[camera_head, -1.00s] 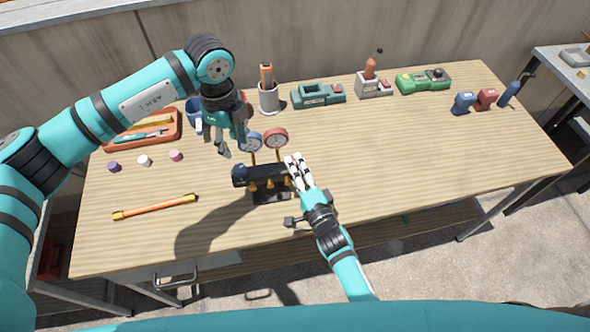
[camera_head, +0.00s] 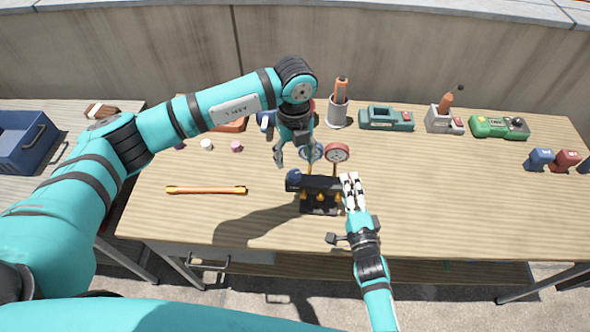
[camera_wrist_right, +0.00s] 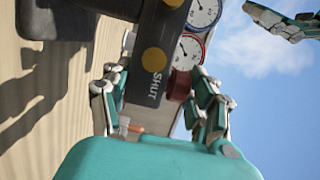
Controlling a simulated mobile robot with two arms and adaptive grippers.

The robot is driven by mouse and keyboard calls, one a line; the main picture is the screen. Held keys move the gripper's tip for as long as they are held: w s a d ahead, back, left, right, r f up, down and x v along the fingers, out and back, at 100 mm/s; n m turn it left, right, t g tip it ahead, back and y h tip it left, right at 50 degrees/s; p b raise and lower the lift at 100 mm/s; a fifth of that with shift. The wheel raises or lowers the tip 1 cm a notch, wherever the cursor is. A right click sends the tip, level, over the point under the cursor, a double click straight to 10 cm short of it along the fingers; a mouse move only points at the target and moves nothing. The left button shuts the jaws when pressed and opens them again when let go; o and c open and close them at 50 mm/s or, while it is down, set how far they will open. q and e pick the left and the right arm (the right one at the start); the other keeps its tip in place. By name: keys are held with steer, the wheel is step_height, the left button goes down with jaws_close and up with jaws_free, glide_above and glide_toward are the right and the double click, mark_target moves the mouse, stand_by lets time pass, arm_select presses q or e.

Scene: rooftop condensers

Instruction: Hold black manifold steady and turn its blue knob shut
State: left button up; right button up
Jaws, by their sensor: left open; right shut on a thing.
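The black manifold (camera_head: 322,186) stands upright on the bench with yellow fittings along its front. Its blue knob (camera_head: 293,180) is at its left end. A blue gauge (camera_head: 311,152) and a red gauge (camera_head: 337,153) rise behind it. My right gripper (camera_head: 351,182) is shut on the manifold's right end. In the right wrist view the manifold (camera_wrist_right: 143,82) lies between my fingers, with the word SHUT on it and a red round part (camera_wrist_right: 180,86) beside it. My left gripper (camera_head: 291,158) is open and empty just above the blue knob, apart from it.
An orange stick (camera_head: 206,190) lies left of the manifold. Small caps (camera_head: 206,145), a cup with a marker (camera_head: 338,113) and green devices (camera_head: 386,118) stand along the back. A blue bin (camera_head: 24,140) sits on a side table.

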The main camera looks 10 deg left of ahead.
mark_target(294, 173)
arm_select(q)
step_height(294, 173, down, 6)
steer(key=shift+f, duration=0.25)
steer(key=c, duration=1.1)
